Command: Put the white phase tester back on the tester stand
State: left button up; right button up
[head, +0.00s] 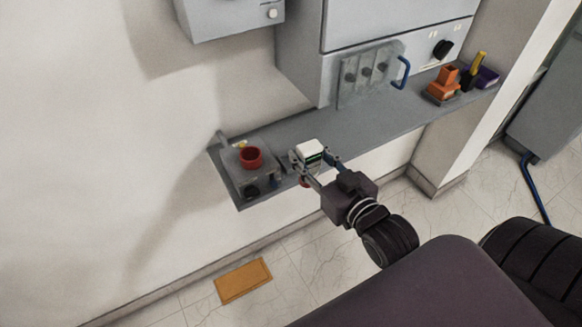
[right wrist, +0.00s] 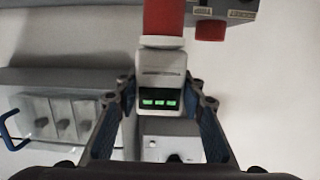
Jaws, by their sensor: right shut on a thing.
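The white phase tester (head: 310,148) is in my right gripper (head: 318,168), over the front part of the grey shelf. In the right wrist view my right gripper (right wrist: 168,112) has its fingers on both sides of the tester (right wrist: 161,68). Its small dark display shows green marks, and a thick red part extends from its far end. In the head view a bit of red shows below the fingers. I cannot tell for certain which fixture is the tester stand, or whether the tester touches anything below it. My left gripper is not in view.
A grey box (head: 238,177) with a red ring-shaped top (head: 251,157) stands left of the gripper on the shelf (head: 352,122). A switch panel (head: 366,76) with a blue handle is behind. The shelf's middle is clear.

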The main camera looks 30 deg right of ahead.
aim_at(321, 168)
jog(key=s+f, duration=0.1)
jog(key=s+d+f, duration=0.1)
jog(key=s, duration=0.1)
jog(key=s+d+f+b, duration=0.1)
jog(key=shift+s, duration=0.4)
jog(key=shift+s+d+r, duration=0.1)
jog(key=shift+s+d, duration=0.1)
jog(key=w+f+p, duration=0.1)
jog(key=w, duration=0.4)
jog(key=w+f+p, duration=0.1)
jog(key=w+p, duration=0.1)
jog(key=w, duration=0.4)
jog(key=w+f+p, duration=0.1)
jog(key=w+p, duration=0.1)
jog(key=w, duration=0.4)
jog(key=shift+w+a+f, duration=0.15)
jog(key=shift+a+f, duration=0.15)
jog(key=shift+f, duration=0.1)
jog(key=shift+f, duration=0.15)
jog(key=o, duration=1.3)
